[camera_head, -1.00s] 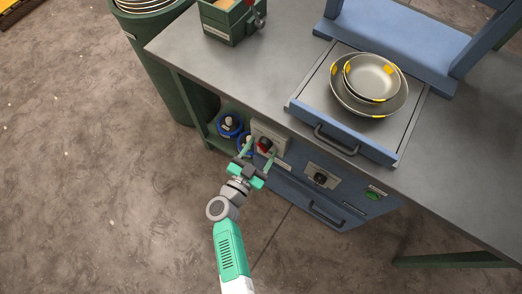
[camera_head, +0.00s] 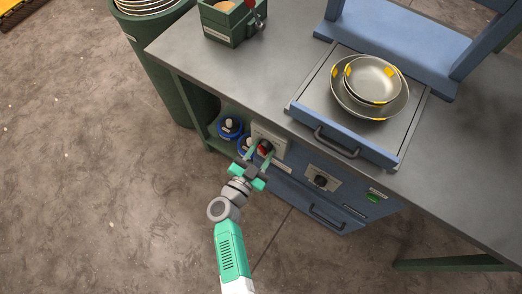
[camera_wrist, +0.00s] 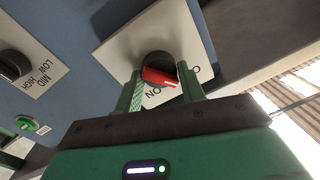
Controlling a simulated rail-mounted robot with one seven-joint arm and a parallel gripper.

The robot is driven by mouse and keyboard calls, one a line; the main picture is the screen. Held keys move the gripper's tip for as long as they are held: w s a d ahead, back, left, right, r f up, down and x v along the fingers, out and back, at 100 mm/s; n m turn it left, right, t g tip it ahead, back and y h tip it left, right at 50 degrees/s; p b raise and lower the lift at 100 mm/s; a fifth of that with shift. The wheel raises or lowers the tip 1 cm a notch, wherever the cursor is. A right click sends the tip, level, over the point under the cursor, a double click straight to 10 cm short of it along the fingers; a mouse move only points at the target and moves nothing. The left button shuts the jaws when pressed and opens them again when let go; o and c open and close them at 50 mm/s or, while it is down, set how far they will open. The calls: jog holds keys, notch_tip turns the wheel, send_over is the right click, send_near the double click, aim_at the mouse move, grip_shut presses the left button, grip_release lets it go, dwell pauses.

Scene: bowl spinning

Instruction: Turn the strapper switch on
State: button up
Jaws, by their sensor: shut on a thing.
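The strapper switch is a red handle (camera_wrist: 160,77) on a dark round knob, set on a pale plate (camera_wrist: 118,49) on the blue cabinet front. The plate also shows in the head view (camera_head: 272,137). In the wrist view "ON" is printed below the handle, with another label partly hidden by a finger at the right. The red handle points slantwise towards the right finger. My gripper (camera_wrist: 161,82) is shut on the switch handle, one green finger on each side. In the head view my gripper (camera_head: 258,152) reaches the plate from below, and the fingers partly hide the knob.
A second dial (camera_head: 320,180), marked LOW, MID, HIGH, and a green button (camera_head: 373,198) sit to the right. Stacked metal bowls (camera_head: 371,80) rest on the tray above. Blue spools (camera_head: 229,127) stand on the left shelf.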

jog(key=m+b, duration=0.1)
jog(key=m, duration=0.3)
jog(key=shift+f, duration=0.15)
jog(key=shift+f+m+h+b, duration=0.2)
jog(key=shift+m+b, duration=0.5)
jog(key=shift+m, duration=1.45)
jog(key=shift+r+m+h+b, duration=0.2)
jog(key=shift+m+b, duration=0.55)
jog(key=shift+m, duration=1.45)
jog(key=shift+f+m+h+b, duration=0.3)
jog(key=shift+m+b, duration=0.4)
jog(key=shift+m, duration=1.45)
jog(key=shift+r+m, duration=0.1)
jog(key=shift+m, duration=0.2)
jog(key=o, duration=0.9)
jog(key=shift+o, duration=0.2)
jog(key=shift+r, duration=0.1)
